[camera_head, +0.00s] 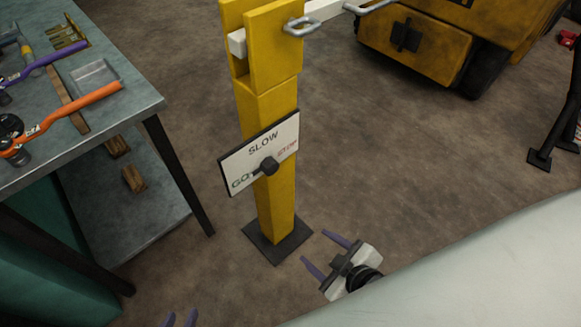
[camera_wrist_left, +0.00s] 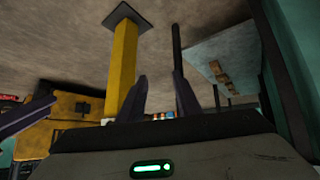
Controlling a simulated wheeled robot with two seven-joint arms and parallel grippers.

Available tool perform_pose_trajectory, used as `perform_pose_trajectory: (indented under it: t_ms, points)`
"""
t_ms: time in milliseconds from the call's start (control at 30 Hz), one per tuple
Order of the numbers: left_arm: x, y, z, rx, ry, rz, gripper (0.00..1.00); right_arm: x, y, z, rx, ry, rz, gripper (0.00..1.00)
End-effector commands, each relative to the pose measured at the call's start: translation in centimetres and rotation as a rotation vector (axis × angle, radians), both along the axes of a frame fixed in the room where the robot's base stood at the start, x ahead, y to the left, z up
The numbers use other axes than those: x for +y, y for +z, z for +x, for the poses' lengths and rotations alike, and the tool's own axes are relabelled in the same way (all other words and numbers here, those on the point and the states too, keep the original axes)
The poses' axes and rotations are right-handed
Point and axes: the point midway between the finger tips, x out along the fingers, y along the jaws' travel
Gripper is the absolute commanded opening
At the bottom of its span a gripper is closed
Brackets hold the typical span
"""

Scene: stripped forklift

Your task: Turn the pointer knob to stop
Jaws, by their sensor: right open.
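A pale sign plate (camera_head: 236,162) is on the yellow post (camera_head: 276,215), lettered GO at left, SLOW at top and STOP in red at right. The dark pointer knob (camera_head: 268,166) sits at its lower middle; its pointer seems to lie toward GO. My right gripper (camera_head: 313,245) is open and empty, below and right of the plate, apart from the knob. My left gripper (camera_head: 180,318) shows only its purple fingertips at the bottom edge. In the left wrist view its fingers (camera_wrist_left: 160,84) stand apart with nothing between them; the post shows there too (camera_wrist_left: 122,65).
A metal workbench (camera_head: 150,100) with tools and a tray (camera_head: 95,76) stands at left. A chain shackle (camera_head: 300,27) hangs at the post's top. The yellow forklift (camera_head: 430,45) is at the back right. Floor around the post's base plate (camera_head: 300,236) is clear.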

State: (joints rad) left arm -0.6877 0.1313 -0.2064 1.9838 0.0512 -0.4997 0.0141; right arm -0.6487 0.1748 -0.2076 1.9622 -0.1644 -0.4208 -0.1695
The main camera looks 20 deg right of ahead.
Motion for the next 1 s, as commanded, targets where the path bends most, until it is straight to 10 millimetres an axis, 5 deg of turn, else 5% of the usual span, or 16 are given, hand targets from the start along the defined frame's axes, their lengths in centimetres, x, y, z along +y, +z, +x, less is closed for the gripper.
perform_pose_trajectory:
  t_ms: [33,200,500,700,1000]
  points:
    - [-0.2,-2.6,0.2,-0.001,-0.002,-0.007,0.31,-1.1,-1.5,1.9,-0.088,0.101,-0.169,0.56]
    - [-1.1,-6.4,0.9,-0.004,-0.009,-0.036,0.31,-3.4,-0.2,7.9,-0.431,0.506,-0.963,0.56]
    - [-2.6,-10.5,1.4,-0.001,-0.032,-0.079,0.31,-1.8,2.6,12.4,-0.76,0.945,-2.271,0.56]
    - [-2.9,-10.8,1.4,0.0,-0.037,-0.089,0.31,-0.9,3.2,12.9,-0.791,1.02,-2.643,0.56]
    - [-2.1,-9.3,0.9,-0.036,-0.003,-0.091,0.31,0.4,3.9,16.7,-0.788,1.022,-2.679,0.56]
